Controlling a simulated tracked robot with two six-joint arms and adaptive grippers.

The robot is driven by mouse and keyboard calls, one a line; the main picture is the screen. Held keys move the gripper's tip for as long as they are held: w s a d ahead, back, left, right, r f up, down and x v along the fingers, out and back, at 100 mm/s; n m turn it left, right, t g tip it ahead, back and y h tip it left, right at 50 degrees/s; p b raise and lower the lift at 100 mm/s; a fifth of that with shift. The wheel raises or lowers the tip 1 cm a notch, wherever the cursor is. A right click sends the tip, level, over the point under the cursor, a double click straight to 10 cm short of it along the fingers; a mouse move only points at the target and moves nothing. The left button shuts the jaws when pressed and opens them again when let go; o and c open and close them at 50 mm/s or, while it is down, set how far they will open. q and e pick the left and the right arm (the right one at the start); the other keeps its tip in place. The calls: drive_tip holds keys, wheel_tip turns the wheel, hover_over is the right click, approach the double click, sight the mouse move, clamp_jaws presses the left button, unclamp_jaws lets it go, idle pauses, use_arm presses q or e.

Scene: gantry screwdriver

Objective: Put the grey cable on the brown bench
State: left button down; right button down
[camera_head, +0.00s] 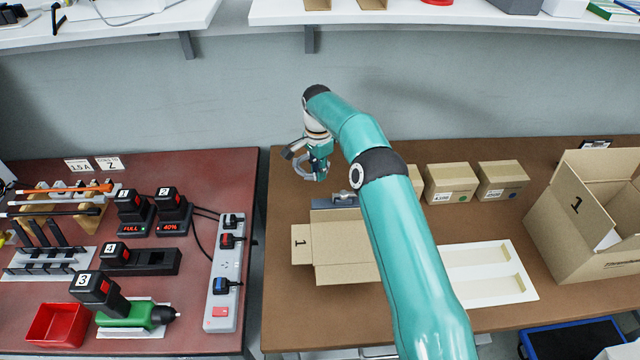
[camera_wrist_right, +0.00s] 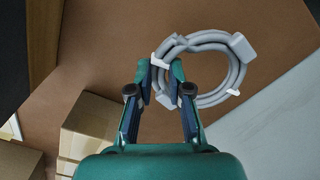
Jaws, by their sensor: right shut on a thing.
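My right gripper (camera_head: 316,174) is shut on the grey cable and holds it in the air above the back left part of the brown bench (camera_head: 286,200). The grey cable (camera_wrist_right: 240,46) is a coil with pale ties and a grey connector block. In the right wrist view, the fingertips (camera_wrist_right: 166,80) pinch the left side of the coil, and most of the loop hangs out to the right. The brown bench (camera_wrist_right: 95,45) shows below it in that view. My left gripper is not in view.
A red bench (camera_head: 180,260) with batteries and a power strip (camera_head: 225,290) is at the left.

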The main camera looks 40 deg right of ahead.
sight(318, 191)
wheel_tip(318, 191, down, 6)
drive_tip(key=shift+r+p, duration=0.1)
drive_tip(key=shift+p, duration=0.25)
drive_tip(key=c, duration=1.1)
unclamp_jaws()
wheel_tip(318, 191, up, 12)
drive_tip(key=shift+r, duration=0.1)
drive_tip(key=shift+a, duration=0.1)
